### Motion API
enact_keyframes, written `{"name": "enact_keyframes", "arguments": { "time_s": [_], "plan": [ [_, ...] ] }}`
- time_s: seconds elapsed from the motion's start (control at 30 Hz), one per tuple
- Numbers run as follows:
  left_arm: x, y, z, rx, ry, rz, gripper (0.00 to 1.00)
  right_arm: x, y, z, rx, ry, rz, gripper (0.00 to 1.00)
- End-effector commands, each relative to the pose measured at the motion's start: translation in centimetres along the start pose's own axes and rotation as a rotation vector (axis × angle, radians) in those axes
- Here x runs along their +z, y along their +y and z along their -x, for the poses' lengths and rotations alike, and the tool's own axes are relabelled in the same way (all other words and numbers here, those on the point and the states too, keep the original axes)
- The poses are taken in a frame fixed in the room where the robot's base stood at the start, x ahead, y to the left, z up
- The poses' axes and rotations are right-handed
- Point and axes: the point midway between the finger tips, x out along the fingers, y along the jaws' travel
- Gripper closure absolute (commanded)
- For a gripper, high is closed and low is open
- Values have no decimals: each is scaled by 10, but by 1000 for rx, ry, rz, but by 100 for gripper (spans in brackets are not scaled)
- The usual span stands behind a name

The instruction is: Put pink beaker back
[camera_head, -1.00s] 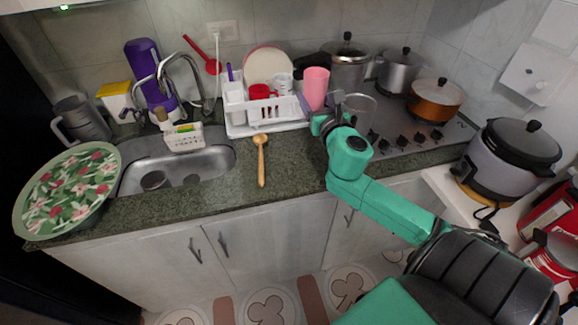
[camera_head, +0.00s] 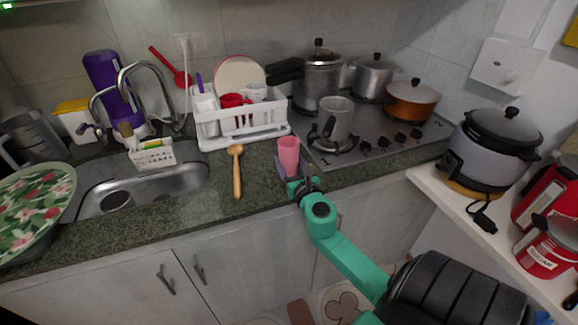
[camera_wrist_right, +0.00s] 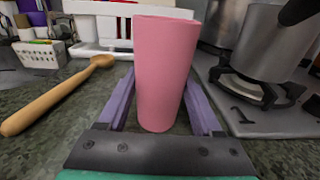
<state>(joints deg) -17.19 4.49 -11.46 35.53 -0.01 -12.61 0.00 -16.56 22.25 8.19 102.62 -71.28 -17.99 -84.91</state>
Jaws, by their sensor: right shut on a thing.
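The pink beaker (camera_head: 288,155) is upright between the fingers of my right gripper (camera_head: 289,170), over the counter by the stove's left front corner. In the right wrist view, the beaker (camera_wrist_right: 165,70) stands between the two purple fingers (camera_wrist_right: 160,110), which are closed about its sides. Whether its base touches the counter cannot be told. My left gripper is not in view.
The white dish rack (camera_head: 245,130) with cups and a plate stands behind and left of the beaker. A wooden spoon (camera_head: 237,172) lies on the counter to the left. A grey metal mug (camera_head: 335,118) stands on the stove (camera_head: 385,140) to the right.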

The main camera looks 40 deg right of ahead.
Motion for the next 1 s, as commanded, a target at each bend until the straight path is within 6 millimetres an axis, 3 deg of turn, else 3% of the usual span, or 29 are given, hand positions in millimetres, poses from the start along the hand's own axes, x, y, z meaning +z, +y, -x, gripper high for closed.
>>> {"name": "enact_keyframes", "arguments": {
  "time_s": [0.17,0.2,0.27,0.3,0.67,0.83,1.0],
  "plan": [
    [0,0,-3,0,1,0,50,-2,0,0,0,0,0,92],
    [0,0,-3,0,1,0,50,-3,0,0,0,0,0,30],
    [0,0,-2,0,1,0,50,-2,0,0,0,0,0,7],
    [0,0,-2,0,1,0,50,-2,0,0,0,0,0,3],
    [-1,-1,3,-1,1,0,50,3,0,1,0,0,0,3],
    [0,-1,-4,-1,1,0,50,-2,0,30,2,3,1,3],
    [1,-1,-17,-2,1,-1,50,-5,0,75,0,4,0,3]
  ]
}}
